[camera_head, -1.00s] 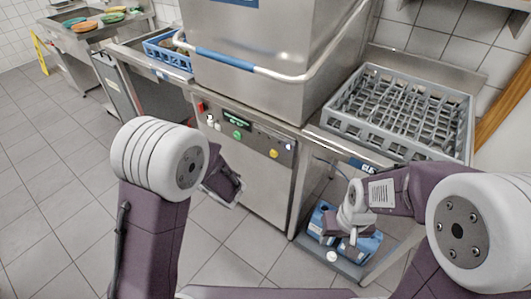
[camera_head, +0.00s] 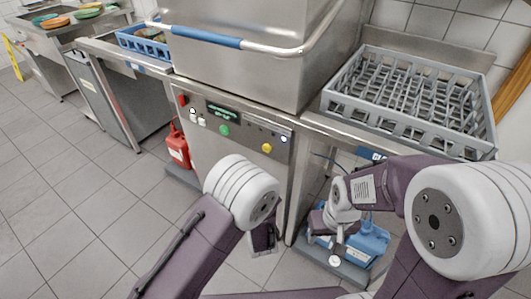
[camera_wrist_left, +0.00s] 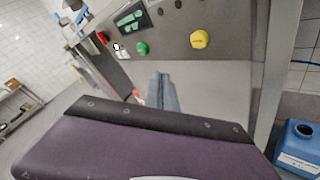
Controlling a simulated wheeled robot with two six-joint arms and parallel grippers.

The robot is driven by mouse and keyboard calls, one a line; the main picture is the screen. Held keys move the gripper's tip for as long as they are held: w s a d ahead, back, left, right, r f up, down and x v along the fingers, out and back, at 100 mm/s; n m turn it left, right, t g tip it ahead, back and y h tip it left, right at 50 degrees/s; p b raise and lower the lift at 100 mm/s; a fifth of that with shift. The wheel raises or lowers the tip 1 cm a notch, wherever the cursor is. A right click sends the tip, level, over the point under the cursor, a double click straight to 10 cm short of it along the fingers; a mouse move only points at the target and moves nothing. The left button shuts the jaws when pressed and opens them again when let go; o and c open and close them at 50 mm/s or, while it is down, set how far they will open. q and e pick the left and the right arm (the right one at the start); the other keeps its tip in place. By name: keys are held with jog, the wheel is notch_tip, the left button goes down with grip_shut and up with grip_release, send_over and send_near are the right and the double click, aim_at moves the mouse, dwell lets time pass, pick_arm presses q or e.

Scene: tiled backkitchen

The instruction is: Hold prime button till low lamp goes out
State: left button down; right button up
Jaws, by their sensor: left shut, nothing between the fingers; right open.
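The steel machine's control panel (camera_head: 240,125) shows a red switch (camera_head: 182,100), white buttons (camera_head: 197,118), a lit green display (camera_head: 220,111), a green button (camera_head: 224,130) and a yellow button (camera_head: 267,148). A small pale lamp (camera_head: 283,139) sits right of the yellow button. Labels are too small to read, so I cannot tell which are prime and low. My left gripper (camera_head: 264,240) is below the panel, partly hidden by my arm; in the left wrist view its shut fingers (camera_wrist_left: 163,80) point below the buttons, touching none. My right gripper (camera_head: 336,232) is open above blue containers.
Blue containers (camera_head: 368,243) stand low under the right counter. A grey dish rack (camera_head: 345,88) sits on the right counter, and a blue rack (camera_head: 130,40) on the left.

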pick_arm(q)
jog(key=w+d, duration=0.5)
jog(key=w, duration=0.2)
jog(key=shift+b, duration=0.45)
jog(key=shift+w+d, duration=0.15)
jog(key=shift+w, duration=0.05)
dwell(1.8)
jog(key=shift+w+d, duration=0.15)
jog(key=shift+w, duration=0.05)
jog(key=shift+w+d+r, duration=0.1)
jog(key=shift+w+d, duration=0.2)
jog(key=shift+w, duration=0.05)
dwell(1.9)
jog(key=shift+s+a, duration=0.1)
dwell(1.3)
jog(key=shift+s+a, duration=0.45)
jog(key=shift+s, duration=0.15)
jog(key=shift+s+a+p, duration=0.2)
jog(key=shift+s+a, duration=0.55)
jog(key=shift+s, duration=0.25)
jog(key=shift+s+a+p, duration=0.15)
jog(key=shift+s+a, duration=0.55)
jog(key=shift+s, duration=0.3)
